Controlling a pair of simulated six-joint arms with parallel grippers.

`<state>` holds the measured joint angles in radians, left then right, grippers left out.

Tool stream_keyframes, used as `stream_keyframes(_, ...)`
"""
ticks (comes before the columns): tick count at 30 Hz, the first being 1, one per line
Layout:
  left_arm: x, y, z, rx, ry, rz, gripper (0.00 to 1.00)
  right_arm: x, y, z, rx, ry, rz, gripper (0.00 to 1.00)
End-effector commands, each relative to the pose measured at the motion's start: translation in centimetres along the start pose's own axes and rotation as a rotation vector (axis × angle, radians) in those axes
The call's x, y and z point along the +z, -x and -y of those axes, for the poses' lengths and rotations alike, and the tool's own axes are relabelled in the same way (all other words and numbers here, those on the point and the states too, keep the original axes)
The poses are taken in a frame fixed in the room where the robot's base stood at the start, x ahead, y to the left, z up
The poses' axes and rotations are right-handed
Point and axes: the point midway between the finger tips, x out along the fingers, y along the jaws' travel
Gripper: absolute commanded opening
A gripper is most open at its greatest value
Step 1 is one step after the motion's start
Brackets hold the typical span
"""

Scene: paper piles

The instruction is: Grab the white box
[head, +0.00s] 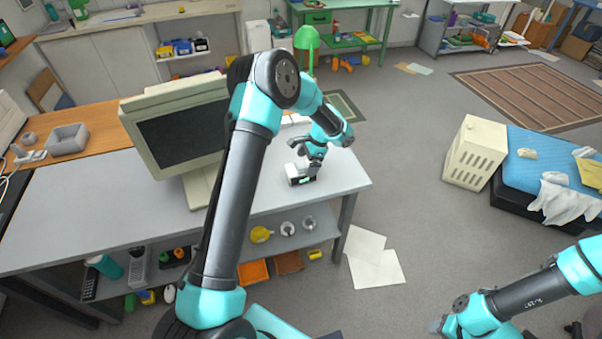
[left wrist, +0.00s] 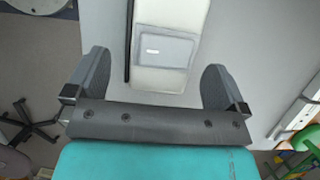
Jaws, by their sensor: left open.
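The white box (head: 301,176), small with dark parts, lies on the grey worktable near its right end. In the left wrist view the white box (left wrist: 172,45) shows as a long pale body with a grey panel, running out past the top edge. My left gripper (head: 304,160) is just above the box in the head view, and its fingers hide part of it. In the left wrist view the two fingers of my left gripper (left wrist: 156,80) are wide apart, with the near end of the box between their lines. No grip on it shows. My right gripper is outside both views.
A bulky old monitor (head: 182,132) stands on the worktable (head: 100,205) left of the box. A grey tray (head: 67,139) sits farther left. Shelves under the table hold several items. Paper sheets (head: 376,268) lie on the floor. The tabletop's right end is mostly clear.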

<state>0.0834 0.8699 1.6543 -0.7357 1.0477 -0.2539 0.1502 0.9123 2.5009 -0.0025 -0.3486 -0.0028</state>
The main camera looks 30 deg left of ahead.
Motion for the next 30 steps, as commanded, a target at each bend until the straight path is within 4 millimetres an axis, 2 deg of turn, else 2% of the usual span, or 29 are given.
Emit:
stream_keyframes(5, 0.0, -0.8, 0.0, 0.001, 0.000, 0.001, 1.00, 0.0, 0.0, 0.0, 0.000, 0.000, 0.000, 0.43)
stream_keyframes(15, 0.1, -4.9, 0.1, 0.001, 0.001, 0.001, 1.00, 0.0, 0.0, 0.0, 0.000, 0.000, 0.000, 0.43)
stream_keyframes(30, 0.1, -5.2, 0.1, 0.000, 0.000, 0.000, 1.00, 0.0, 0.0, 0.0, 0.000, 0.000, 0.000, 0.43)
